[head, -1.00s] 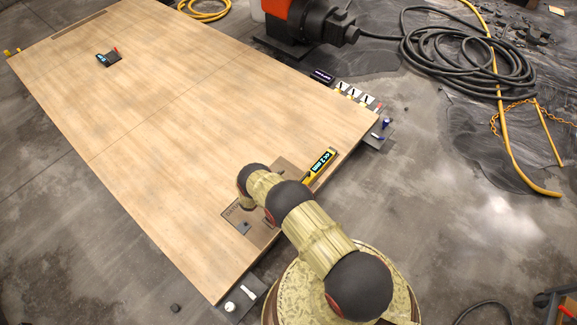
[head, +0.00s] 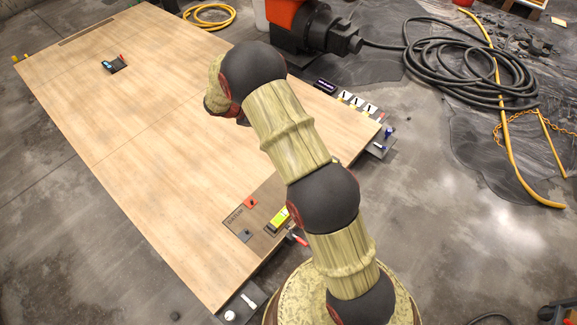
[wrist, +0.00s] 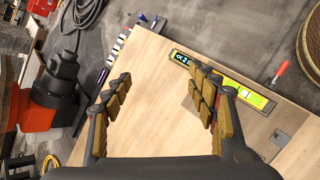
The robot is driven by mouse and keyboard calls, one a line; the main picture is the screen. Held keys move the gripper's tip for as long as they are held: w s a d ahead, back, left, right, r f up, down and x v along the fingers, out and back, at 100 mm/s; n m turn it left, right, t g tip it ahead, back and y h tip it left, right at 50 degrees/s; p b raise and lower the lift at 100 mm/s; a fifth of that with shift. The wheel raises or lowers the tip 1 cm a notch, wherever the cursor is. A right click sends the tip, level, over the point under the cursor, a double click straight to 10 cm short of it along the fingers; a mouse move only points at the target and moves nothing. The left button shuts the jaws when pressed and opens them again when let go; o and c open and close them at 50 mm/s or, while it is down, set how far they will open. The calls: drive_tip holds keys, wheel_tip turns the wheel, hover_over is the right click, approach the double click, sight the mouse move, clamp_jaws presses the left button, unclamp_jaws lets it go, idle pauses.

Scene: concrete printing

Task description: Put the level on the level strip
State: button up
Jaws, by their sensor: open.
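The level, a yellow bar with a dark display, lies near the front edge of the wooden table. In the head view my arm covers part of it and its lime end (head: 278,219) shows. In the wrist view its lime part (wrist: 245,95) and display show, with my right finger in front of its middle. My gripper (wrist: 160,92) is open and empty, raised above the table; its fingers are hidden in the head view. A brown strip (head: 85,26) lies along the table's far-left end; I cannot tell whether it is the level strip.
A small dark device (head: 114,65) lies far left. Small items (head: 357,103) line the table's right end. An orange-black machine (head: 305,25) and hoses stand beyond. The table's middle is clear.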

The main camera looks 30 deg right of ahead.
drive_tip(key=s+a+r+m+t+y, duration=0.1)
drive_tip(key=s+a+r+m+y, duration=0.15)
drive_tip(key=s+r, duration=0.7)
drive_tip(key=s+a+r+m+y, duration=0.2)
drive_tip(key=s+a+r+m, duration=0.3)
drive_tip(key=r, duration=0.8)
drive_tip(key=s+a+r+m+t+y, duration=0.1)
drive_tip(key=s+a+r+t+y, duration=0.1)
drive_tip(key=s, duration=1)
drive_tip(key=s+a+r+m+t+y, duration=0.1)
drive_tip(key=s+a+r, duration=0.4)
drive_tip(key=s, duration=0.7)
drive_tip(key=shift+a+t+y, duration=0.8)
drive_tip(key=shift+a+y, duration=0.05)
drive_tip(key=shift+a, duration=0.1)
drive_tip(key=shift+r, duration=0.15)
